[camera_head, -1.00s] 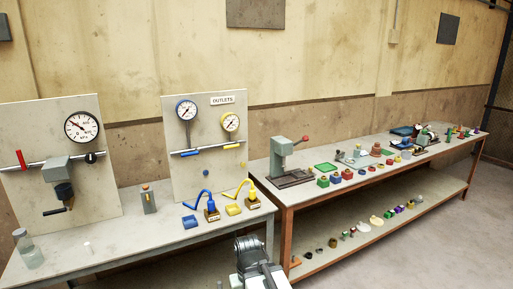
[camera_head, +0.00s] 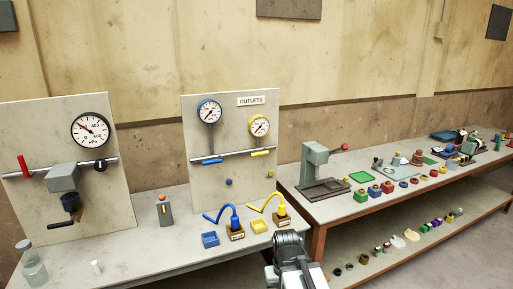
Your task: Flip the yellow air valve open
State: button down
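The yellow air valve (camera_head: 259,153) is a small yellow lever lying along the pipe on the outlets panel, below the yellow-rimmed gauge (camera_head: 259,126). A blue lever (camera_head: 212,161) sits on the same pipe to its left, below the blue-rimmed gauge (camera_head: 209,111). My arm shows at the bottom centre, in front of the bench and well short of the panel. Its fingertips cannot be made out, so I cannot tell whether my gripper (camera_head: 289,240) is open or shut.
A grey press (camera_head: 317,168) stands on the right table. A glass jar (camera_head: 32,265) stands at the left front.

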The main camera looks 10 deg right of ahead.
aim_at(265, 152)
jog(key=i, duration=0.95)
